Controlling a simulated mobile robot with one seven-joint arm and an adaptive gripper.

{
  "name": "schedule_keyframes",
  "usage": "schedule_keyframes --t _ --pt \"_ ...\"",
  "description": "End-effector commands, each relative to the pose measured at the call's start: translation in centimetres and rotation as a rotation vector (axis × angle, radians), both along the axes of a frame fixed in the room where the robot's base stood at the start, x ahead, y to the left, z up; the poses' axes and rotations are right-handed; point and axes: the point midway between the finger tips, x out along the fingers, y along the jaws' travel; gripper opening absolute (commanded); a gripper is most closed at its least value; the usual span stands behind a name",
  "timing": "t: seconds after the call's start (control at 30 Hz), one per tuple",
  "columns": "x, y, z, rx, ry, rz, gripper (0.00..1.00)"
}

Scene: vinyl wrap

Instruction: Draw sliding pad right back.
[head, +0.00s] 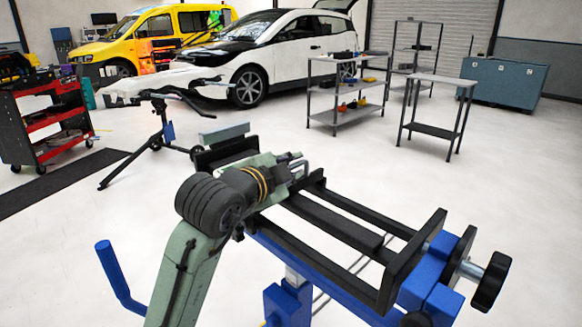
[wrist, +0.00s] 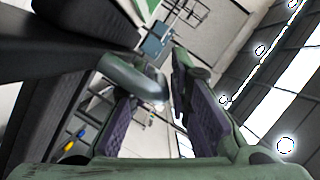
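A long black clamp frame sits on a blue stand (head: 285,305) in the head view. It has a black upright plate (head: 413,262) at its right end and a dark plate (head: 225,153) at its far left end. A flat dark bar (head: 333,222) lies between its rails. I cannot tell for certain which piece is the sliding pad. My gripper (head: 298,167) is over the far left part of the frame, hiding some of it. In the wrist view, my gripper (wrist: 158,110) has its fingers apart, with a rounded grey-green piece (wrist: 135,78) near the gap; contact is unclear.
A black knob (head: 491,282) on a screw sticks out at the frame's right end. A blue crank handle (head: 120,278) stands at lower left. A black tripod stand (head: 155,140) is behind my arm. Shelves and a small table (head: 437,80) stand farther back; floor between is clear.

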Motion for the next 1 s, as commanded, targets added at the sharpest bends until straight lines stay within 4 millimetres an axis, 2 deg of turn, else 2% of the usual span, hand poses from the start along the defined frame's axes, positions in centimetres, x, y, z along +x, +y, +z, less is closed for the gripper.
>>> schedule_keyframes --t 0.07,0.33,1.0 --pt "-0.02 0.01 0.0 0.0 0.0 0.0 0.17" --pt "-0.03 0.02 0.02 0.0 0.0 0.0 0.0" --pt "-0.05 0.03 0.02 0.0 0.0 0.0 0.0"
